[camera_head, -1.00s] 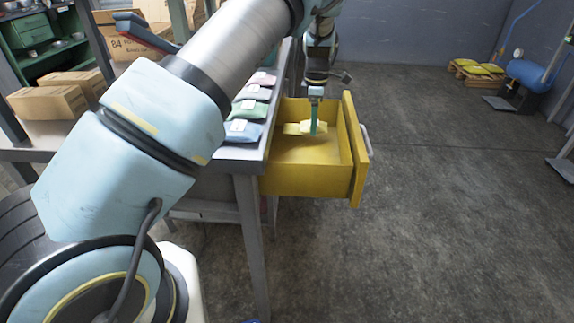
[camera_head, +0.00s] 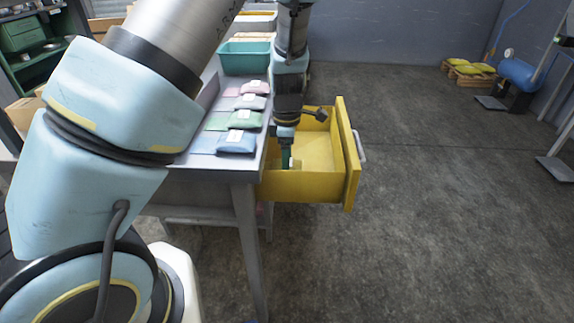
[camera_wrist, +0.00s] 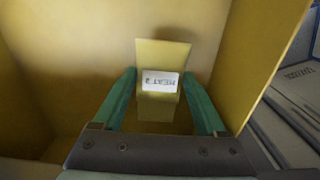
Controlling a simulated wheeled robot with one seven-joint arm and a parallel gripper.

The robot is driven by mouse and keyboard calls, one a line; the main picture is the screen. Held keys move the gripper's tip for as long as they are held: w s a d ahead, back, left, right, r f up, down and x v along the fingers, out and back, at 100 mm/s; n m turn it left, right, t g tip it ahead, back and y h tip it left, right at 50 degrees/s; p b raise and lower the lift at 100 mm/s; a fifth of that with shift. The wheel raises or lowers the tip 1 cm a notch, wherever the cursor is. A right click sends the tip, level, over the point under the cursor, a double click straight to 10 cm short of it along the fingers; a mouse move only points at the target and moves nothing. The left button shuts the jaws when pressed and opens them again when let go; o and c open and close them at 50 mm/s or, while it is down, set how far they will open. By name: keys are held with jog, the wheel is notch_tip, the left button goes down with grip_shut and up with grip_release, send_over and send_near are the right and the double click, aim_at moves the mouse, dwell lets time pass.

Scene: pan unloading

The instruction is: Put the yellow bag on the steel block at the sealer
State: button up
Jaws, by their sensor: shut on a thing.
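The yellow bag (camera_wrist: 165,53) with a white printed label shows between my green fingers in the wrist view. My gripper (camera_wrist: 160,98) is shut on it. In the head view my gripper (camera_head: 286,163) points down into the open yellow drawer (camera_head: 322,184), near its left side by the table. The bag is mostly hidden there behind the fingers and drawer wall. I cannot tell whether the bag touches the drawer floor. I cannot make out the steel block or the sealer.
The drawer walls stand close around my gripper. The metal table (camera_head: 206,174) at left holds several coloured bags (camera_head: 237,141) in rows and a teal bin (camera_head: 245,58). Bare floor lies to the right. Yellow bags (camera_head: 473,68) rest on a pallet far back.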

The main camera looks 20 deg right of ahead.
jog(key=shift+w+f+p, duration=0.1)
jog(key=shift+f+p, duration=0.3)
jog(key=shift+f, duration=0.3)
jog(key=shift+d+f, duration=0.1)
jog(key=shift+f, duration=0.4)
jog(key=shift+f, duration=0.2)
jog(key=o, duration=1.4)
jog(key=shift+b, duration=0.5)
